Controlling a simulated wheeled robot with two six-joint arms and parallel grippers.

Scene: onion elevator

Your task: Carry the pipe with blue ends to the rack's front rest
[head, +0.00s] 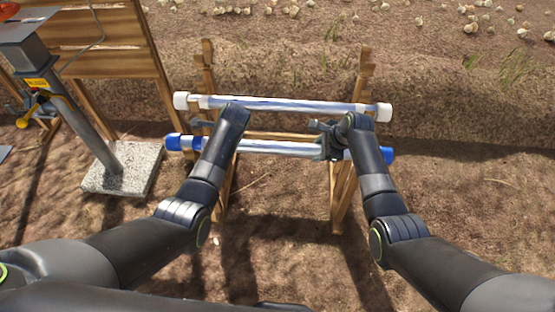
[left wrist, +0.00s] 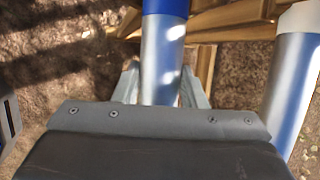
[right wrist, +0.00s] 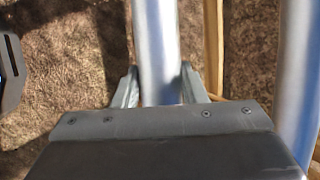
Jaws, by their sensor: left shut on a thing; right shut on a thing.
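The pipe with blue ends (head: 282,148) lies level across the near side of the wooden rack (head: 343,190). My right gripper (head: 330,140) is shut on it near its right end. My left gripper (left wrist: 162,88) is shut on it near its left end; my own arm mostly hides this in the head view. The pipe's metal tube shows between the fingers of the right gripper in the right wrist view (right wrist: 157,50). A blue end (left wrist: 166,6) shows in the left wrist view. I cannot tell whether the pipe touches the front rest.
A pipe with white ends (head: 290,105) lies across the rack farther back, parallel to the blue-ended one. At left stand a grey post on a concrete block (head: 122,170) and a wooden panel (head: 110,50). Onions (head: 470,27) lie on the far soil. Ground at right is clear.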

